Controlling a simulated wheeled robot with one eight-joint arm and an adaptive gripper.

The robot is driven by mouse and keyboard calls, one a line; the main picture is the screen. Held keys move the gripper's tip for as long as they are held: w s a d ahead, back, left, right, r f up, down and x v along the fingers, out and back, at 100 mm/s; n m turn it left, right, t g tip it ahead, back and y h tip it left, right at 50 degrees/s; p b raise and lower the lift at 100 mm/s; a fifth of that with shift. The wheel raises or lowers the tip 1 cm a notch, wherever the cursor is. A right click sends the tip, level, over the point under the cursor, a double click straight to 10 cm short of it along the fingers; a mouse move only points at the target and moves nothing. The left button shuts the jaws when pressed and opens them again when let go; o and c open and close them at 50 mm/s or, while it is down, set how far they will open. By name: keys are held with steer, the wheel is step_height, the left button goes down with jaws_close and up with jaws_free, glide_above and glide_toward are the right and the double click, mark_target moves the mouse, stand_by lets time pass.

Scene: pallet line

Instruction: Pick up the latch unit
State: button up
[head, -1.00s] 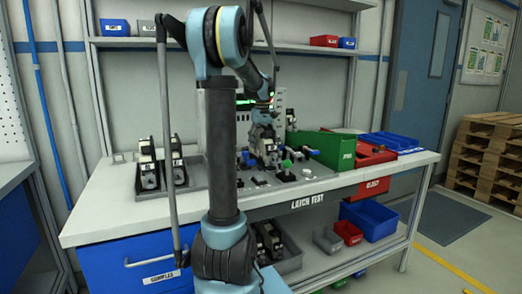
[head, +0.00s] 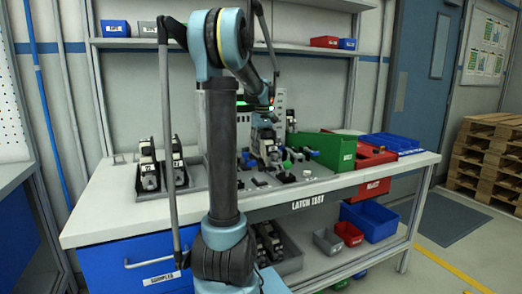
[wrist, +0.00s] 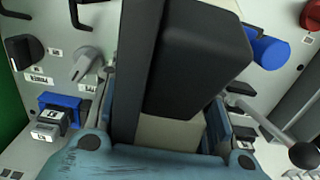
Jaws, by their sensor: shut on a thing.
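A latch unit (head: 266,138), pale with dark parts, is at the test station in the middle of the bench in the head view. My gripper (head: 267,115) is at its top and shut on it. My arm hides part of both. In the wrist view, large black parts fill the centre, and I cannot separate finger from latch there. I cannot tell whether the unit is seated or lifted.
Two more latch units (head: 148,170) stand in a dark tray at left. A green bin (head: 338,152) and a red bin (head: 372,157) stand at right. In the wrist view, a grey knob (wrist: 85,65), a blue connector (wrist: 58,106) and a ball-ended lever (wrist: 303,154) are close around the holder.

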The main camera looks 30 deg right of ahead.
step_height(320, 180, up, 18)
steer(key=shift+r, duration=0.25)
stand_by(0.8)
